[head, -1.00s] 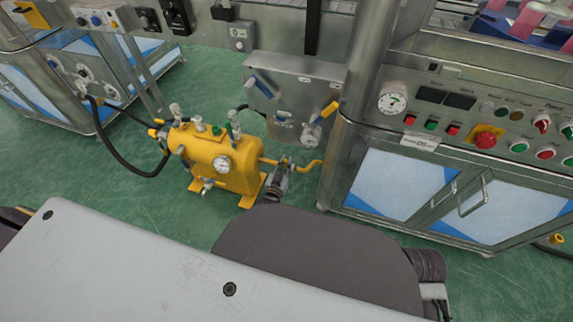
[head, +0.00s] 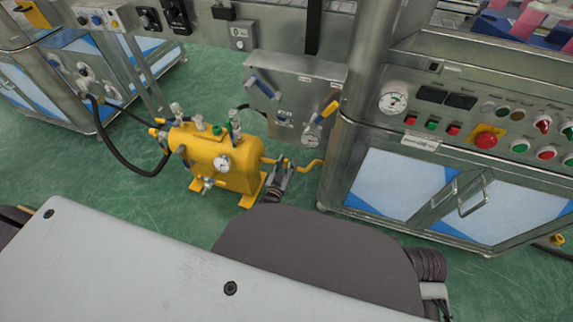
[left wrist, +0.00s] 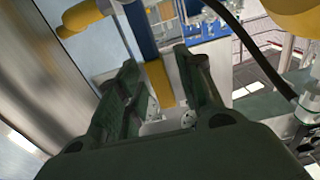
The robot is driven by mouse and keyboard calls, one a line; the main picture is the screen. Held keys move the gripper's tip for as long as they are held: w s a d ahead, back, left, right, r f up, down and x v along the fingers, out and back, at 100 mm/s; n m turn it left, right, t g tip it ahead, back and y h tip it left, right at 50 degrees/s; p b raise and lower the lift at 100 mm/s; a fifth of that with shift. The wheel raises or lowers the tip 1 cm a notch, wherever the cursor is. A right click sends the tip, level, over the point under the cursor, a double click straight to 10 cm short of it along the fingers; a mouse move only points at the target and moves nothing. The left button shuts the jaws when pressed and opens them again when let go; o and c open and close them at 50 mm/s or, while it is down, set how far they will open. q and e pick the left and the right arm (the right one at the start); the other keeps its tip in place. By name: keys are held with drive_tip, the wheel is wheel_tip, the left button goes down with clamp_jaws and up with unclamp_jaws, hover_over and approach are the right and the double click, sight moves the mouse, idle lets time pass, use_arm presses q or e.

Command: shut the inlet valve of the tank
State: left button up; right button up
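The yellow tank (head: 222,158) stands on the green floor, with a gauge on its front and several fittings on top. A yellow pipe (head: 313,167) leaves its right side. My left gripper (head: 284,165) is low beside this pipe, right of the tank. In the left wrist view its two dark fingers (left wrist: 160,90) are apart. A yellow piece (left wrist: 158,84) in line with a blue bar (left wrist: 141,30) shows between them; I cannot tell whether they touch it. The inlet valve cannot be made out clearly behind the gripper. My right gripper is not in view.
A steel panel (head: 292,98) with a blue handle, a yellow handle and a gauge stands behind the gripper. A steel cabinet (head: 400,185) with a control panel is close on the right. A black hose (head: 118,155) curves to the tank's left. Green floor lies free left of the tank.

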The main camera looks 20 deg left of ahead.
use_arm(q)
drive_tip(key=s, duration=1.2)
drive_tip(key=shift+a, duration=0.2)
drive_tip(key=shift+w, duration=0.2)
idle(0.8)
